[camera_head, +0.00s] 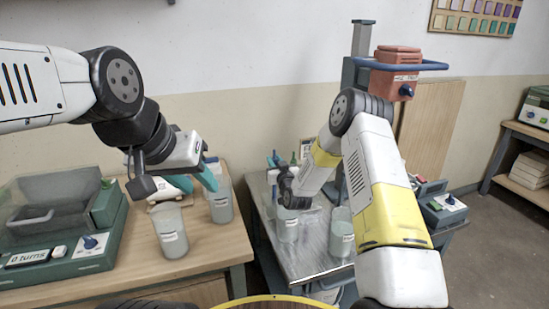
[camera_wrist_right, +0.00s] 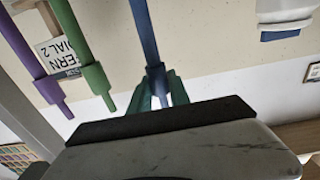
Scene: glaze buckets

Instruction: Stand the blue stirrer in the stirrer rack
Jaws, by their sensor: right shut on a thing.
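The blue stirrer (camera_wrist_right: 147,45) is held between the teal fingers of my right gripper (camera_wrist_right: 158,92) in the right wrist view. In the head view my right gripper (camera_head: 286,185) is over the metal table, its fingers hidden behind my wrist. Thin blue stirrer tops (camera_head: 272,160) show beside it; which is the held one is unclear. A green stirrer (camera_wrist_right: 98,78) and a purple stirrer (camera_wrist_right: 50,90) are left of the held one in the wrist view, apart from it. The stirrer rack cannot be made out clearly. My left gripper (camera_head: 195,181) looks open and empty above the wooden table.
Pale buckets (camera_head: 171,232) and (camera_head: 221,207) stand on the wooden table (camera_head: 210,245). Two more buckets, (camera_head: 287,228) and (camera_head: 341,233), stand on the metal table (camera_head: 312,262). A green machine (camera_head: 65,255) is at left. A red box (camera_head: 398,75) is at the back.

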